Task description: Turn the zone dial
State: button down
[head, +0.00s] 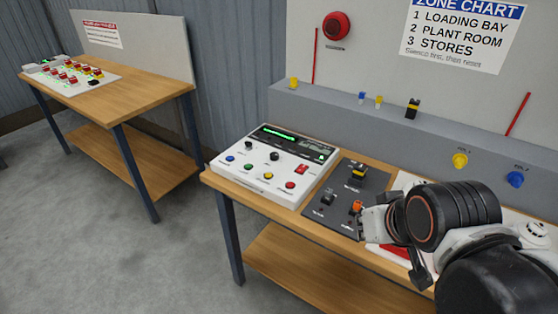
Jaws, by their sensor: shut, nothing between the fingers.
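The white control panel (262,178) lies on the front bench, with a green-lit display strip along its back. Two black round knobs sit on it, a front one (275,157) and a rear left one (248,146). Their labels are too small to read, so I cannot tell which is the zone dial. My gripper (370,224) is shut and empty at the right, over the front right of the dark switch plate (322,220). It is apart from both knobs and well to their right.
Coloured buttons and a red switch (301,169) surround the knobs. The dark plate carries a yellow-black switch (359,173), a black switch (328,197) and an orange knob (356,207) close to my gripper. A grey ledge (330,108) stands behind. Floor (170,240) is clear at left.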

aim_at(273, 156)
jog(key=i+j+u, duration=0.1)
jog(key=i, duration=0.45)
jog(key=i+j+u, duration=0.15)
jog(key=i, duration=0.4)
